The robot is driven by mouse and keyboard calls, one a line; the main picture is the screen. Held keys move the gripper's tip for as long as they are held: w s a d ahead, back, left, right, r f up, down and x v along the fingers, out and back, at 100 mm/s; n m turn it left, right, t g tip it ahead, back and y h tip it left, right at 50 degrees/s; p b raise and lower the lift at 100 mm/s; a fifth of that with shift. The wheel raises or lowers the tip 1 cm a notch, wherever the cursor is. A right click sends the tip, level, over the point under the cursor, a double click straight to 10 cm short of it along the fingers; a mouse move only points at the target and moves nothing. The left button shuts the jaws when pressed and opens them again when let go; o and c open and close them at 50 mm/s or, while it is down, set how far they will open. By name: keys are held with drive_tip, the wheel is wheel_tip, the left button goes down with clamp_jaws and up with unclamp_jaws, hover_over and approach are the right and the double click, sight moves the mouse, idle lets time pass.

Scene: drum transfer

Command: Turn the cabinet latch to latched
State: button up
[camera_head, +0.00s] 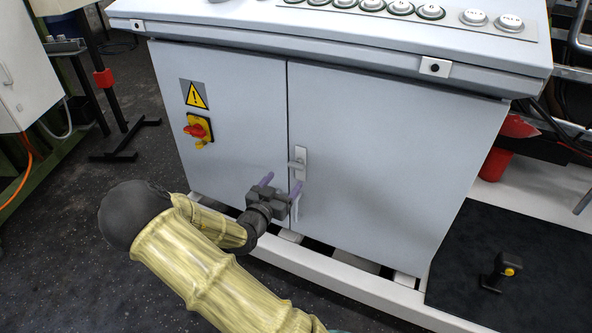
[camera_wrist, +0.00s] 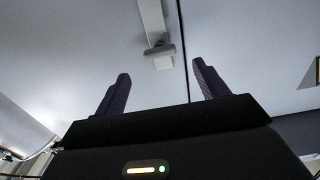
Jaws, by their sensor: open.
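The cabinet latch (camera_head: 300,163) is a light grey upright plate with a small handle, on the right door beside the seam. In the wrist view the latch handle (camera_wrist: 160,49) lies crosswise on its plate. My gripper (camera_head: 282,184) is open and empty, just below the latch, with its purple fingers pointing toward the doors. In the wrist view my gripper (camera_wrist: 161,72) has one finger on each side of the handle in the picture, apart from it. I cannot tell the exact gap in depth.
The grey cabinet (camera_head: 400,160) has a red and yellow rotary switch (camera_head: 198,131) and a warning sign (camera_head: 195,94) on its left door. A row of buttons (camera_head: 400,8) is on top.

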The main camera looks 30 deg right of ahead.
sight(295, 168)
drive_tip(key=b+x, duration=0.2)
drive_tip(key=x, duration=0.7)
drive_tip(key=shift+b, duration=0.3)
drive_tip(key=c, duration=1)
